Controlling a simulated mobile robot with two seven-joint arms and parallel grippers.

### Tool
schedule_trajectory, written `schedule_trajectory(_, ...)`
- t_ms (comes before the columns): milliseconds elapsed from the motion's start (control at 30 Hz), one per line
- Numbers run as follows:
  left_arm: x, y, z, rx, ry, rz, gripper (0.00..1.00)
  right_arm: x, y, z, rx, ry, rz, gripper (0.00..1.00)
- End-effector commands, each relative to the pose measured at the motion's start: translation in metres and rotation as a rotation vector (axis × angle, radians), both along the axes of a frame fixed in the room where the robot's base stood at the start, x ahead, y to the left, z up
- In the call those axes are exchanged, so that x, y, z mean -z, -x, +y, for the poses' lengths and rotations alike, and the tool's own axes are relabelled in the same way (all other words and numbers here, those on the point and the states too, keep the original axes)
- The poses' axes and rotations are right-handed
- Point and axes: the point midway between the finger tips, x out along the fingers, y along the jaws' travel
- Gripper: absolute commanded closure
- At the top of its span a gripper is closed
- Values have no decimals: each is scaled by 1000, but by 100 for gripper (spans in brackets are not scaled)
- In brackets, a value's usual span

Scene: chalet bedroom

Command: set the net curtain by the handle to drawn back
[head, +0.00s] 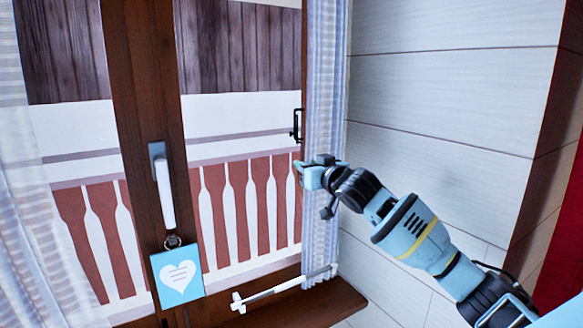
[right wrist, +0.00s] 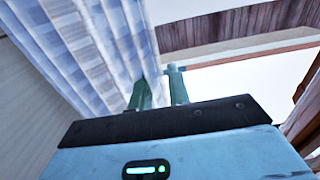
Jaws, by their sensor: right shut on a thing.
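The net curtain (head: 324,110), pale blue and white striped and partly see-through, hangs in a narrow bunch at the window's right side. It also fills the upper left of the right wrist view (right wrist: 85,50). My right gripper (head: 301,172) is at its window-side edge, about mid-height, and is shut on it; the fingers hide the exact hold. In the right wrist view both fingers (right wrist: 158,92) stand at the curtain's edge. A small black handle-like fitting (head: 297,125) shows just above the gripper; I cannot tell whether it belongs to the curtain. My left gripper is out of view.
Another sheer curtain (head: 30,190) hangs at the left. A white rod (head: 285,287) lies low by the sill (head: 300,305). A white plank wall (head: 440,100) is at right.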

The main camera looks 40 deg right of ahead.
Motion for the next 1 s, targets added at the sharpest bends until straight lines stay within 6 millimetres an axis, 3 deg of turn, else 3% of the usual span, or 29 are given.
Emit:
schedule_trajectory(200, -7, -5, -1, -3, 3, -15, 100, -2, 5, -20, 1, -1, -2, 100)
schedule_trajectory(667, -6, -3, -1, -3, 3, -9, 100, -2, 6, -26, 4, 2, -3, 100)
schedule_trajectory(700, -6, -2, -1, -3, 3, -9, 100, -2, 6, -26, 4, 3, -2, 78)
schedule_trajectory(800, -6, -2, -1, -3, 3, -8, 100, -1, 6, -26, 4, 1, -2, 65)
schedule_trajectory(867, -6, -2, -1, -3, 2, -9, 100, -1, 6, -26, 3, 1, -2, 60)
schedule_trajectory(1000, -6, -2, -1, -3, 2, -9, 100, -1, 6, -25, 1, 0, -1, 60)
